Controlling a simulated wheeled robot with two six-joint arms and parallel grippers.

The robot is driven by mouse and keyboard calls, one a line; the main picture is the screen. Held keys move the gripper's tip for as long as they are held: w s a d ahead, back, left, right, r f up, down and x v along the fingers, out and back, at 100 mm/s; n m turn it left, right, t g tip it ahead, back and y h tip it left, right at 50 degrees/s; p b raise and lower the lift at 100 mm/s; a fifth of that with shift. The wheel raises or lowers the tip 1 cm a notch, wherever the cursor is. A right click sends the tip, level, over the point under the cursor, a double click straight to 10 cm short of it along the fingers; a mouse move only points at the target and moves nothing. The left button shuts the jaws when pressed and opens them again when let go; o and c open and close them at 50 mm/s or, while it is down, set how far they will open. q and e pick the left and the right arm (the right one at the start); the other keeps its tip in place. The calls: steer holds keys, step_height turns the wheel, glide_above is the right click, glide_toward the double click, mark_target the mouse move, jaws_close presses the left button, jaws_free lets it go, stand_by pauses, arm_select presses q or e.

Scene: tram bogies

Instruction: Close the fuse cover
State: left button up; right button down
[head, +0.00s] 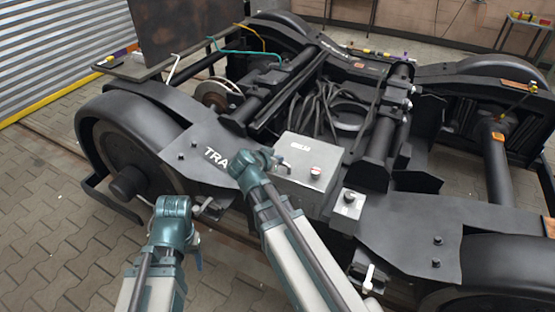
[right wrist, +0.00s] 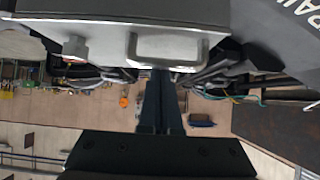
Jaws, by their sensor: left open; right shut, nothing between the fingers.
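In the right wrist view a grey panel (right wrist: 100,33) with a U-shaped handle (right wrist: 168,62) and a knob (right wrist: 75,48) fills the top. My right gripper (right wrist: 161,75) is shut and empty, its tips close under the handle; contact is unclear. It is by the box's left side in the head view (head: 280,162). My left gripper (head: 205,207) is open, lower left, beside the frame.
A smaller grey box (head: 349,203) with a knob is to the right, and a white-handled part (head: 368,276) hangs below it. Black wheels (head: 130,150) and cables (head: 325,105) surround the frame. Paved floor (head: 45,200) is clear at the left.

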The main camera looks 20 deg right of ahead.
steer(key=shift+s+a+f, duration=0.2)
steer(key=shift+s+f, duration=0.1)
steer(key=shift+f, duration=0.1)
steer(key=r+p, duration=0.1)
steer(key=w+d+r+p, duration=0.1)
steer(key=r+p, duration=0.1)
steer(key=d+r+p, duration=0.1)
steer(key=r, duration=0.1)
steer(key=shift+w, duration=0.35)
steer(key=s+a+r+p, duration=0.1)
steer(key=s+a, duration=0.5)
steer(key=a, duration=0.1)
steer(key=shift+a+r+p, duration=0.2)
steer(key=shift+r+p, duration=0.05)
steer(key=shift+p, duration=0.15)
